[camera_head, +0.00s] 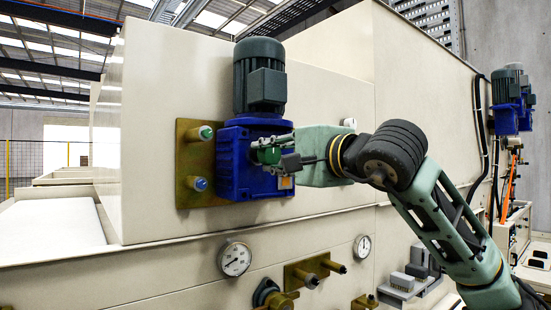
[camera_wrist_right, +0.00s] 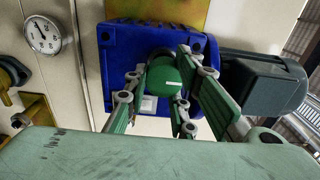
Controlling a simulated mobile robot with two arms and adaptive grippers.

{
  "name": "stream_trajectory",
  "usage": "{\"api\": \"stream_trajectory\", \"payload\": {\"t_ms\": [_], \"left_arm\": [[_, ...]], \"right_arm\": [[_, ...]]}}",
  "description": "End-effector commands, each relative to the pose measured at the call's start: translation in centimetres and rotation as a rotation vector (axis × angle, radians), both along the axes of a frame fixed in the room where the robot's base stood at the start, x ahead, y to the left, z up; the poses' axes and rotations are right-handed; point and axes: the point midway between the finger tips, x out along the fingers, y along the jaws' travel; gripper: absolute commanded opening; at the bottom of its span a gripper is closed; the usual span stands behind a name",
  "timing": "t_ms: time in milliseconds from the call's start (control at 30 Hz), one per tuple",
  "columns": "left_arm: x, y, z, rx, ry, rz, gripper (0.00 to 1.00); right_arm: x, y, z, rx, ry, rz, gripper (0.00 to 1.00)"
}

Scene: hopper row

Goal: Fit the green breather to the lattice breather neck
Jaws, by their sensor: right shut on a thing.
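The green breather (camera_head: 268,155) is between the fingers of my right gripper (camera_head: 273,150), in front of the blue gearbox (camera_head: 232,160). In the right wrist view the breather (camera_wrist_right: 164,82) is a round green cap with a small white mark, held between the jointed fingers of the right gripper (camera_wrist_right: 164,72). A dark round edge shows behind it against the blue gearbox face (camera_wrist_right: 118,70). The breather hides most of what lies behind it, so I cannot tell whether it touches a neck. No neck marked as lattice can be made out. My left gripper is not in view.
A grey-green motor (camera_head: 260,75) stands on top of the gearbox. A brass plate (camera_head: 187,160) behind it carries a green-capped fitting (camera_head: 206,132) and a blue-capped fitting (camera_head: 200,184). Gauges (camera_head: 235,259) and brass valve fittings (camera_head: 305,277) sit below. A second blue gearbox (camera_head: 508,118) is far right.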

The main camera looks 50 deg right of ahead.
Motion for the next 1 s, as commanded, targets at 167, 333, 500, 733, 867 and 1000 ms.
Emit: {"api": "stream_trajectory", "payload": {"t_ms": [167,333,500,733,867,1000], "left_arm": [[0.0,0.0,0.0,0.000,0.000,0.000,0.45],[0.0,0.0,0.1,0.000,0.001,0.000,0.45],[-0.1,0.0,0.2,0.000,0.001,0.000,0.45],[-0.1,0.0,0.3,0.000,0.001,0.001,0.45],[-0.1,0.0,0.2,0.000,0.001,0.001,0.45],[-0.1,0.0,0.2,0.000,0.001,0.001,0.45]], "right_arm": [[0.4,-0.1,0.0,0.000,0.001,-0.001,0.00],[1.0,-0.3,0.0,0.000,0.001,-0.002,0.00],[1.5,-0.5,0.0,0.000,0.001,-0.002,0.00],[2.3,-0.7,0.0,0.000,0.000,-0.002,0.00],[2.4,-0.7,0.0,0.000,-0.001,-0.001,0.00],[2.4,-0.7,0.0,0.000,-0.001,-0.001,0.00]]}}
